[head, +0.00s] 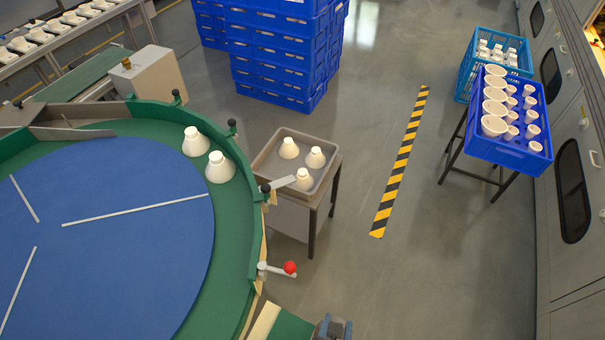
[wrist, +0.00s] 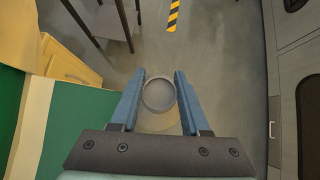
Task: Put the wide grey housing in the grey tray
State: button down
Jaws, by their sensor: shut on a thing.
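My gripper (wrist: 160,73) has its two blue fingers on either side of a round housing (wrist: 159,95) and is shut on it. The housing shows a wide grey circular face with a thin pale rim, and part of its tan body shows below. Its exact colour is hard to tell. In the head view only the top of my gripper (head: 333,328) shows at the bottom edge, and the housing is hidden there. The grey tray (head: 268,166) stands on a small table beyond the turntable, up and left of my gripper. It holds three cream cone-shaped housings (head: 315,157).
Two cream housings (head: 219,168) stand on the green rim of the blue turntable (head: 120,240). A lever with a red knob (head: 290,267) sticks out near the tray table. A blue crate (head: 480,151) of cups stands at the right.

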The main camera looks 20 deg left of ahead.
aim_at(275, 172)
jog(key=i, duration=1.3)
jog(key=i+u, duration=0.4)
jog(key=i+l+u, duration=0.2)
jog(key=u, duration=1)
jog(key=i+l, duration=0.05)
